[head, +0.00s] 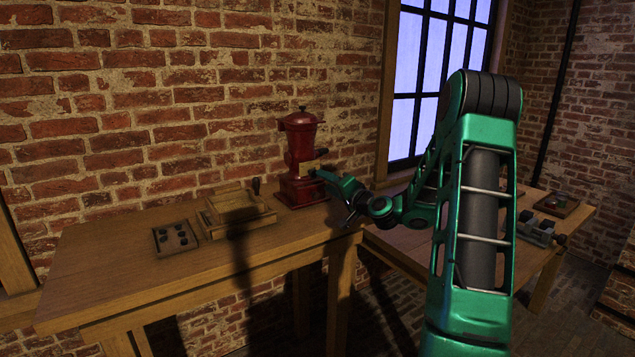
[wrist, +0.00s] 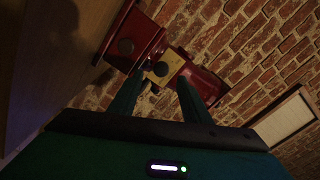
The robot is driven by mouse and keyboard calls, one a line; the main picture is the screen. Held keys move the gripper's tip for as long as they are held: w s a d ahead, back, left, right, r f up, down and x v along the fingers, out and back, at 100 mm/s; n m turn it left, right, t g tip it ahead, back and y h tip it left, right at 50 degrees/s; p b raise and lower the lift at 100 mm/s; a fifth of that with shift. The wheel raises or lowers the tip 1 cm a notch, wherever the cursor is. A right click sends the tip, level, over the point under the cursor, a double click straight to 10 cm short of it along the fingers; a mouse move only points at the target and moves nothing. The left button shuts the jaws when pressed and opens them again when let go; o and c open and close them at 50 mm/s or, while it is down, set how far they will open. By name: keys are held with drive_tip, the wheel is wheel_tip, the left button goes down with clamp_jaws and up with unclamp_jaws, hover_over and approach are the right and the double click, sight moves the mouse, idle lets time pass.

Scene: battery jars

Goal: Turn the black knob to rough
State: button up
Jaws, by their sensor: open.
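A red machine (head: 300,140) like a grinder stands at the back of the wooden table, with a brass plate (head: 308,168) on its front. In the wrist view, the brass plate (wrist: 165,66) shows beyond my fingertips, with a small dark round knob (wrist: 160,69) on it. My gripper (head: 320,175) is in front of the plate and hides part of it in the head view. In the wrist view my gripper (wrist: 161,80) is open, with its fingers on either side of the knob. Contact and the plate's markings cannot be made out.
A wooden box-like tray (head: 235,208) and a dark tray with several small pieces (head: 175,238) lie left of the machine. A second table (head: 400,240) at the right holds a dark tray (head: 558,205) and other small items. A brick wall stands close behind.

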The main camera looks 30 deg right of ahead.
drive_tip(key=s, duration=0.3)
drive_tip(key=shift+s, duration=0.4)
